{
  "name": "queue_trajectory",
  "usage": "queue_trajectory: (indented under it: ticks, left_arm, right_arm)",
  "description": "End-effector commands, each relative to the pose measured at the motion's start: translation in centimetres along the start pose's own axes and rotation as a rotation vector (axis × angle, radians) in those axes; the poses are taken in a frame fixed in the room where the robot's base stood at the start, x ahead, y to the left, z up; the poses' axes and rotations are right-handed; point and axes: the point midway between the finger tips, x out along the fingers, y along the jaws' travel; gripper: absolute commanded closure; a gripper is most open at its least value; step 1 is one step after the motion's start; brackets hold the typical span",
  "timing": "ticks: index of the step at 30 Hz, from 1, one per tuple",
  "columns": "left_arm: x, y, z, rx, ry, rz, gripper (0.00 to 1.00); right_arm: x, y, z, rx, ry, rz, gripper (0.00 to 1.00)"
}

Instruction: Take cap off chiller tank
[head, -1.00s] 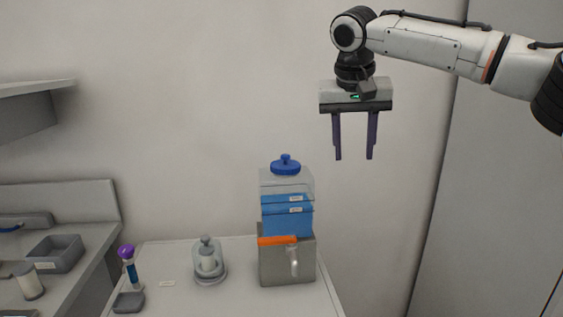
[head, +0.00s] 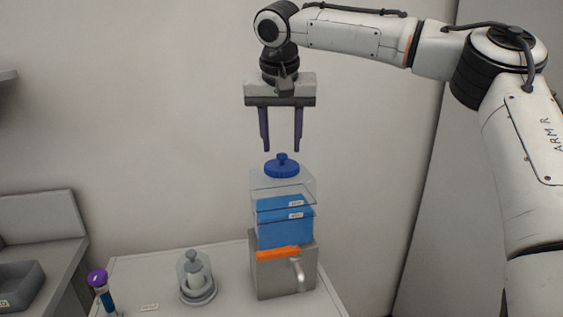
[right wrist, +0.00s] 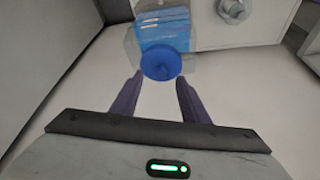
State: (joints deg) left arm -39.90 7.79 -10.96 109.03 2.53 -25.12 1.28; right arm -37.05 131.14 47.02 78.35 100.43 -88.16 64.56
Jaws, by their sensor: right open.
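The chiller tank (head: 284,222) is a clear box with blue liquid on a grey base with an orange handle. Its round blue cap (head: 281,167) with a small knob sits on top. My right gripper (head: 282,150) is open and empty, pointing down just above the cap in the head view. In the right wrist view the cap (right wrist: 161,62) shows beyond the fingertips, roughly centred between them, with the tank (right wrist: 165,28) behind it. The fingers do not appear to touch the cap. My left gripper is not in view.
A glass jar with a grey knobbed insert (head: 196,276) stands left of the tank on the white table (head: 228,290). A purple-capped vial (head: 101,290) stands further left. A grey bin (head: 22,285) is at the left edge.

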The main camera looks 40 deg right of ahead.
Motion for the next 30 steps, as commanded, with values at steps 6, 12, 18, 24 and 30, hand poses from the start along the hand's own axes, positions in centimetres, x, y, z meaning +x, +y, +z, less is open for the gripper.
queue_trajectory:
  ticks: [6, 12, 18, 24, 30]
  left_arm:
    - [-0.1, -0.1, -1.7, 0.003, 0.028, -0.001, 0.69]
    - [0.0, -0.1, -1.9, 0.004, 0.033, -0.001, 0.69]
    - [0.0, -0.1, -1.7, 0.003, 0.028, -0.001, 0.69]
    - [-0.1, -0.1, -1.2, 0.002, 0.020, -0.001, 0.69]
    - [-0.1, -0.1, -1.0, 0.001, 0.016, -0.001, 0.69]
  right_arm:
    - [2.6, 0.0, 0.1, 0.001, -0.001, -0.001, 0.59]
    - [2.8, 0.0, 0.0, 0.001, 0.001, -0.002, 0.59]
    - [2.8, 0.0, 0.0, 0.001, 0.001, -0.001, 0.84]
    - [2.8, 0.0, 0.0, 0.001, 0.001, -0.001, 1.00]
    - [2.7, 0.0, 0.0, 0.001, 0.001, -0.001, 1.00]
